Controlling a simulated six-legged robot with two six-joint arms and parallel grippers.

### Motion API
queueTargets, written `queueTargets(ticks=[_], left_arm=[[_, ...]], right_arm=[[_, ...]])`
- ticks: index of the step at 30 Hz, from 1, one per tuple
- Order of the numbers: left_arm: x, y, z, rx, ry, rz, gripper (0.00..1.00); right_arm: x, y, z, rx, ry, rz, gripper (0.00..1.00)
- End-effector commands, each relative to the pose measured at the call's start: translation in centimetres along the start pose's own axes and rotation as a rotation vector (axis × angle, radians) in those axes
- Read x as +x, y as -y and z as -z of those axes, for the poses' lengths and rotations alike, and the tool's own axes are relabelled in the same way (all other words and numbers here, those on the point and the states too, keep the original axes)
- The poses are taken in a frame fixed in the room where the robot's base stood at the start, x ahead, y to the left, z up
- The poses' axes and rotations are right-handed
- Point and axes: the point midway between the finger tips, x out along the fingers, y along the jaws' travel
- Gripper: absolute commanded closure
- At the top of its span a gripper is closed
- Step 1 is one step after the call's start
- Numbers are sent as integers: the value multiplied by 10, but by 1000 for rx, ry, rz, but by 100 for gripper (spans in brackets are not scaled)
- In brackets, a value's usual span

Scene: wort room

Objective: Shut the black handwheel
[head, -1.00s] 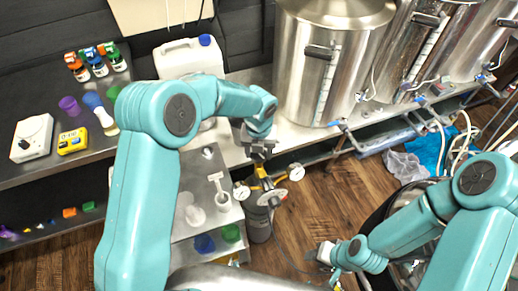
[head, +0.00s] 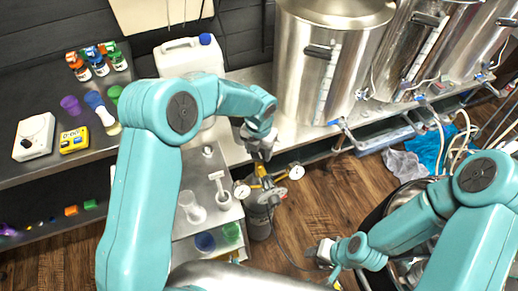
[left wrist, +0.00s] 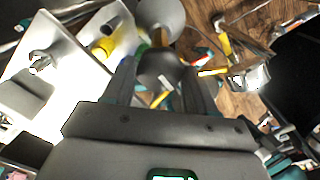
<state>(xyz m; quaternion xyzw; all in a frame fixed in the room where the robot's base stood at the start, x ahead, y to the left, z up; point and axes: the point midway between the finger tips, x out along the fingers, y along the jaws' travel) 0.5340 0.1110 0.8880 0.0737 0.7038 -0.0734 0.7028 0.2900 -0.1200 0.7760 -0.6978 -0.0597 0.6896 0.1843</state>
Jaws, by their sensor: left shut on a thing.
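The black handwheel (left wrist: 160,66) shows as a dark rounded knob between the fingers in the left wrist view. My left gripper (left wrist: 160,80) is shut on it, with one finger on each side. In the head view my left gripper (head: 262,153) points down over the top of a grey gas cylinder (head: 258,222) with yellow fittings (head: 262,172). The gripper hides the handwheel there. My right gripper (head: 323,253) hangs low over the floor, away from the cylinder; its jaws are too small to read.
Two round gauges, left (head: 242,190) and right (head: 296,172), flank the fittings. A grey cart (head: 215,178) with glassware stands left of the cylinder. Steel kettles (head: 333,80) stand on a bench behind. Wooden floor is open to the cylinder's right.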

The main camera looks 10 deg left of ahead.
Motion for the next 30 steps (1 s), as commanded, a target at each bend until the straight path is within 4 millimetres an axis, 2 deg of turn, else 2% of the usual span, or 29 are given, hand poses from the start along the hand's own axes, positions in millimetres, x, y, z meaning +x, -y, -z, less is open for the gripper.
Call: queueTargets(ticks=[5,6,7,8,16,20,23,30], left_arm=[[-4,-1,-4,0,15,-1,74],[-4,-1,-4,0,15,-2,30],[-4,-1,-4,0,14,-1,21],[-4,-1,-4,0,13,-1,19],[-2,0,-2,-1,6,0,19],[-11,0,-2,-1,7,0,19],[-30,0,-2,-1,10,-1,19],[-95,0,-2,-1,13,-1,19]], right_arm=[[0,0,0,0,0,0,57],[0,0,0,0,0,0,57],[0,0,0,0,0,0,57],[0,0,0,0,0,0,57],[0,0,0,0,0,0,57],[2,-1,0,0,0,0,57],[6,-2,0,0,0,0,57],[13,-5,0,0,0,0,57]])
